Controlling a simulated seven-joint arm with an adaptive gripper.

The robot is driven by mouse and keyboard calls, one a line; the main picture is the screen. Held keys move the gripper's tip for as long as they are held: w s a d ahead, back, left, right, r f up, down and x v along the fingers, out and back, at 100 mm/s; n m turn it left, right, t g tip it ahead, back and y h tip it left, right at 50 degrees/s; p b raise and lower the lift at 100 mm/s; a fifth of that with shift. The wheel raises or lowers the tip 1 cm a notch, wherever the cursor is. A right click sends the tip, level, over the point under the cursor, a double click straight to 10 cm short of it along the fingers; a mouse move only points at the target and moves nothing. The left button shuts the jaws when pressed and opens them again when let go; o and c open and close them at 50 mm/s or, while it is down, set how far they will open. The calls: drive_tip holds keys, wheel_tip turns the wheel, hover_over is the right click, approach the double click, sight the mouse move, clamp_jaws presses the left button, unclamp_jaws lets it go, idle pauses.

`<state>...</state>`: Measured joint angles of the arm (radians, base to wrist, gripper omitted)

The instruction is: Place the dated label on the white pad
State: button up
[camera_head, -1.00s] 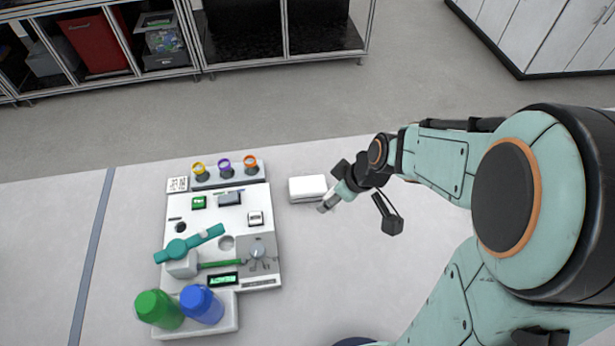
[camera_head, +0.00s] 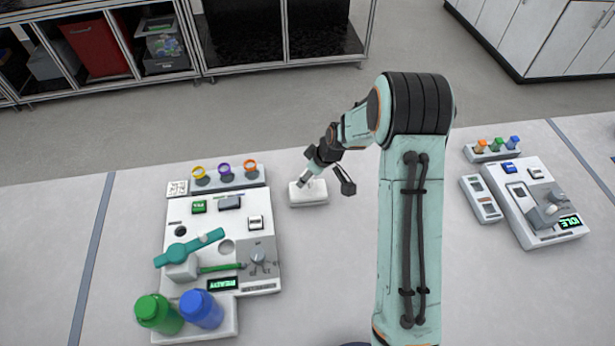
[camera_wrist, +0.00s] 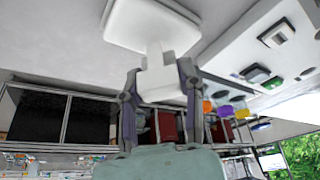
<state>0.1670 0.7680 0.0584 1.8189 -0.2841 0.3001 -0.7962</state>
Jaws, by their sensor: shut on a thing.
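The white pad (camera_head: 312,197) lies on the bench, right of the large white station. My gripper (camera_head: 305,181) is tilted down over the pad's back left part. In the wrist view the gripper (camera_wrist: 160,88) is shut on a small pale label (camera_wrist: 158,78), held between the two fingers. The label's far end overlaps the near edge of the white pad (camera_wrist: 150,25) in that view; I cannot tell whether they touch. No date is readable on the label. In the head view the label is too small to make out clearly.
The large station (camera_head: 185,225) has coloured rings behind and a green bottle (camera_head: 158,313) and a blue bottle (camera_head: 201,308) in front. A smaller device (camera_head: 540,203) stands at right. The bench between pad and front edge is clear.

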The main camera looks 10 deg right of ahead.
drive_tip(key=shift+f, duration=0.65)
drive_tip(key=o, duration=0.7)
drive_tip(key=shift+f, duration=0.15)
drive_tip(key=shift+o, duration=0.2)
drive_tip(key=v, duration=1.2)
drive_tip(key=s+a+r+m+g+h, duration=0.1)
drive_tip(key=s+r+m, duration=0.1)
drive_tip(key=s, duration=0.7)
drive_tip(key=s+a+r+m+g, duration=0.1)
drive_tip(key=s+r+m, duration=0.2)
drive_tip(key=s, duration=0.6)
drive_tip(key=s+a+r+m+g+h, duration=0.1)
drive_tip(key=s+r, duration=0.3)
drive_tip(key=s, duration=0.6)
drive_tip(key=shift+m+h, duration=0.3)
drive_tip(key=shift+m, duration=0.6)
drive_tip(key=shift+s, duration=0.1)
